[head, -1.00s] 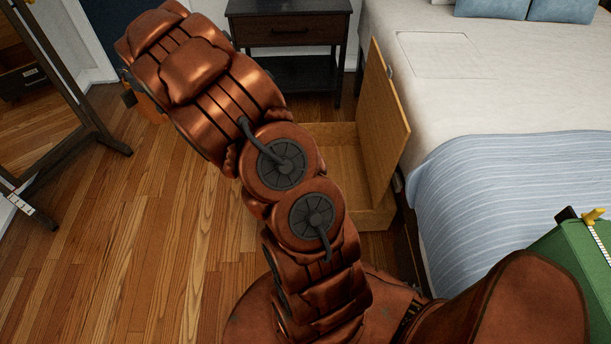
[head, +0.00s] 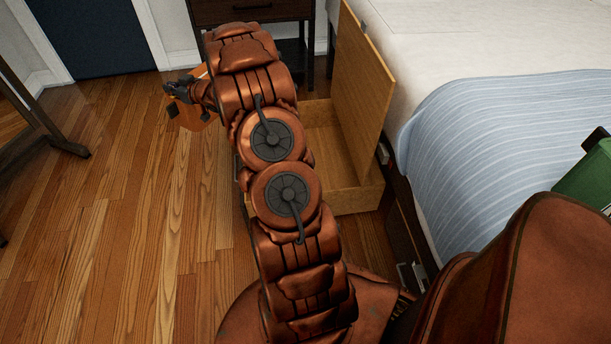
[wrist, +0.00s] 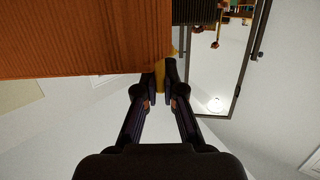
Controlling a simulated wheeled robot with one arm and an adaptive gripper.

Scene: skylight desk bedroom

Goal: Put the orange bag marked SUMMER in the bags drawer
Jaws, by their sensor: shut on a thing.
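The orange bag (head: 190,118) hangs in the air at my gripper (head: 182,88), left of my arm, over the wood floor. In the wrist view the bag (wrist: 85,40) fills the upper left, and my gripper (wrist: 166,88) is shut on a yellowish part at its edge. The SUMMER marking does not show. A light wooden drawer (head: 360,200) stands open beside the bed, right of my gripper and partly hidden behind my arm. The part of its inside that shows looks empty. No label on it is visible.
A tall wooden panel (head: 362,85) stands along the drawer's bed side. The bed (head: 480,120) fills the right. A dark nightstand (head: 255,12) is behind the drawer. A mirror stand (head: 45,135) is at left. Open floor (head: 130,220) lies left of my arm.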

